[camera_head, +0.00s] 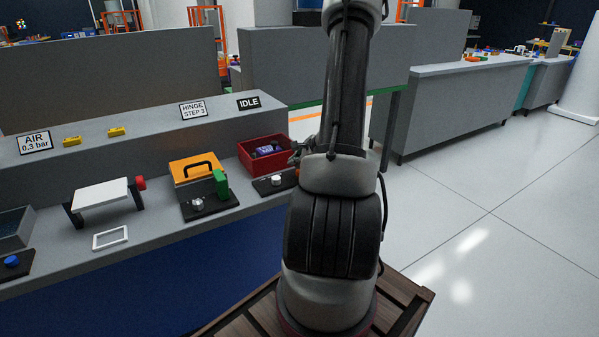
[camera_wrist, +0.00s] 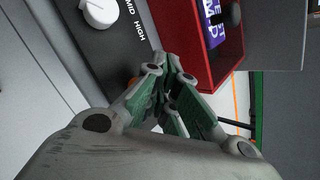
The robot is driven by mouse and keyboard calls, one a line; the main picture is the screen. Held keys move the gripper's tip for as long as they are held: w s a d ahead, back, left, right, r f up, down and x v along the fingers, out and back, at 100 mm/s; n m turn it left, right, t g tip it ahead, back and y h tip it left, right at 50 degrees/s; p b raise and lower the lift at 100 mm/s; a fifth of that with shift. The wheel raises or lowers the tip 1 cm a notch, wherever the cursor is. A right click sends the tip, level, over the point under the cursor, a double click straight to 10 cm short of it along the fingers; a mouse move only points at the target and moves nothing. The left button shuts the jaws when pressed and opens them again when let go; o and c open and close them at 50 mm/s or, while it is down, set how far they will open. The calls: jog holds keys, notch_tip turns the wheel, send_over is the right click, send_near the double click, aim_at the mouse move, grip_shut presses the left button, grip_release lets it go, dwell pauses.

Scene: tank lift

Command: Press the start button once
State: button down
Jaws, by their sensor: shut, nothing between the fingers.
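No label reading "start" is legible. In the wrist view a small orange-brown round part (camera_wrist: 133,83) shows on the black panel (camera_wrist: 105,48), mostly hidden by my finger; I cannot tell whether it is the start button. The panel also carries a white knob (camera_wrist: 99,12) marked MID and HIGH. My gripper (camera_wrist: 172,68) is shut and empty, its green-padded fingertips over the panel edge beside the red bin. Contact cannot be judged. In the head view my gripper (camera_head: 303,152) is partly hidden behind my arm, near the panel (camera_head: 262,188).
A red bin (camera_head: 245,160) holding a purple labelled item (camera_head: 268,149) stands beside the panel. An IDLE sign (camera_head: 248,102) is above. Left along the bench are an orange case (camera_head: 190,172), a white-topped stand (camera_head: 100,194) and a blue button (camera_head: 12,262). Floor at right is clear.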

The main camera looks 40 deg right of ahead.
aim_at(297, 172)
jog(key=shift+f, duration=0.55)
dwell(0.7)
jog(key=shift+r, duration=0.85)
jog(key=shift+r, duration=2.5)
